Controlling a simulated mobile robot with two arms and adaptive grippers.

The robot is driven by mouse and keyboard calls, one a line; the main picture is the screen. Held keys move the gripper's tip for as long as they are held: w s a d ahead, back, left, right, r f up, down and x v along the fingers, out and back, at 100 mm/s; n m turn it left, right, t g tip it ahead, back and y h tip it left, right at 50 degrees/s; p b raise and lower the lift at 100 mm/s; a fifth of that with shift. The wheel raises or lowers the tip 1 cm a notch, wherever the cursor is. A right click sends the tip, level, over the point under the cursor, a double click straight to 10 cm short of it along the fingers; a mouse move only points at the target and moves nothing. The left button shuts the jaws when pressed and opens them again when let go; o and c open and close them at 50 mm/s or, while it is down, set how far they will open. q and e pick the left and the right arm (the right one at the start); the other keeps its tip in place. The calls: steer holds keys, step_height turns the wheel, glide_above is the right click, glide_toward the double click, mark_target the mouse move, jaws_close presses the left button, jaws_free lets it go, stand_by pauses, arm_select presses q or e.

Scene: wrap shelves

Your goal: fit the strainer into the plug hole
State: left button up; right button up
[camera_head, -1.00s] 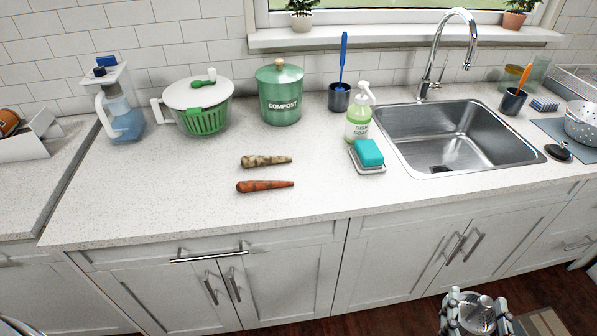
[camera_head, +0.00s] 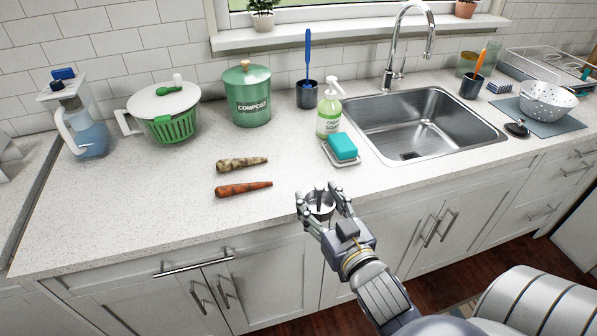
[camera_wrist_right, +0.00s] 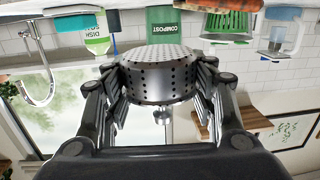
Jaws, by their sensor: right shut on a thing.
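The metal strainer (camera_head: 319,204) is a small round perforated basket with a knob. My right gripper (camera_head: 322,212) is shut on it, just in front of the counter's front edge. In the right wrist view the strainer (camera_wrist_right: 158,75) sits between the fingers, its dotted face and side showing and its knob toward the palm. The plug hole (camera_head: 409,155) is a dark spot in the floor of the steel sink (camera_head: 460,122), to the right of and beyond the gripper. My left gripper is not in view.
The tap (camera_head: 400,50) rises behind the sink. A black stopper (camera_head: 517,129) and colander (camera_head: 547,101) are at right.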

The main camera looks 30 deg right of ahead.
steer(key=w+d+r+m+h, duration=0.1)
steer(key=w+d+r+h, duration=0.15)
steer(key=d, duration=0.25)
glide_above(308, 172)
steer(key=s, duration=0.2)
steer(key=shift+y, duration=0.45)
steer(key=f, duration=0.6)
steer(key=shift+a+f+p, duration=0.15)
steer(key=shift+a+p, duration=0.05)
steer(key=shift+p, duration=0.2)
steer(key=shift+w+d+f, duration=0.2)
steer(key=shift+w+f, duration=0.35)
steer(key=shift+w, duration=0.15)
steer(key=shift+w+d+f+p, duration=0.1)
steer(key=shift+w+f+p, duration=0.15)
steer(key=shift+w+p, duration=0.15)
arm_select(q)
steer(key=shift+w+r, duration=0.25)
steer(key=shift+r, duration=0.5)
arm_select(e)
steer(key=shift+f, duration=0.15)
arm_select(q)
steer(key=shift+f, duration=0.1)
arm_select(e)
steer(key=o, duration=1)
